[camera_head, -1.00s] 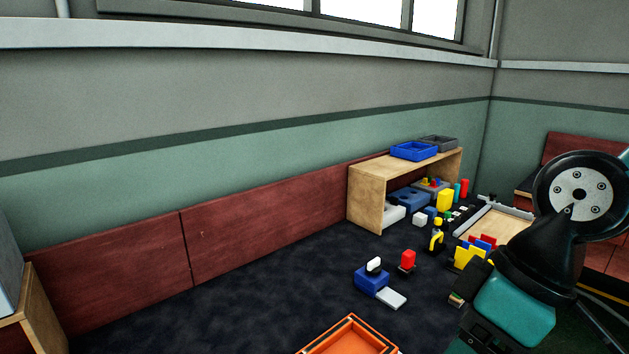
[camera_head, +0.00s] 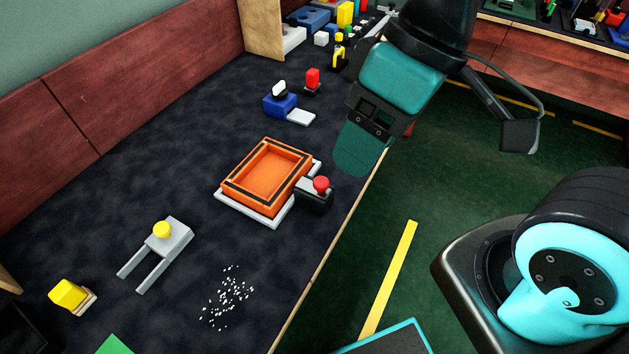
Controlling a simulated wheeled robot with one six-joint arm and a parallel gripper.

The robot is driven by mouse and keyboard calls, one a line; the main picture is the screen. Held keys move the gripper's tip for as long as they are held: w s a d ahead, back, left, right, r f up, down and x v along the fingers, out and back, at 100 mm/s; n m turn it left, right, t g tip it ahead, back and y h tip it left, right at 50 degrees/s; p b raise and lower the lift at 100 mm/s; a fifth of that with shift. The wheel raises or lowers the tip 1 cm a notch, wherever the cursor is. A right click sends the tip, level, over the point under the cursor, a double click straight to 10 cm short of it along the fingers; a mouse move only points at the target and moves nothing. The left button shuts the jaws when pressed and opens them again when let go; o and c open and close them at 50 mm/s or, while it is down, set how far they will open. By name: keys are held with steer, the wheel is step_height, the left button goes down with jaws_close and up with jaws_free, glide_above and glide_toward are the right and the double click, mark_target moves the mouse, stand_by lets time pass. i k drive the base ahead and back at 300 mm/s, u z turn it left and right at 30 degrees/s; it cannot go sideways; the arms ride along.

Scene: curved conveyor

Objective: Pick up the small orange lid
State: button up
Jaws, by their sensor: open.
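A shallow orange tray-like piece with a dark line round its rim (camera_head: 232,184) lies on a white base on the dark table, left of the middle. I cannot tell whether it is the small orange lid; no other orange piece stands out. My gripper (camera_head: 362,148) hangs at the upper middle, above and to the right of the orange piece and apart from it. It is seen from the side, open, with nothing visible held in it.
A black block with a red button (camera_head: 321,184) touches the tray's right side. A blue block with a white knob (camera_head: 281,103) and a red piece (camera_head: 313,78) stand behind. A grey fork-shaped piece (camera_head: 172,249) and white bits (camera_head: 228,297) lie in front. The table edge runs right of them.

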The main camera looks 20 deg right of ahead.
mark_target(263, 182)
steer(key=k, duration=0.25)
steer(key=u, duration=1.2)
steer(key=i, duration=0.5)
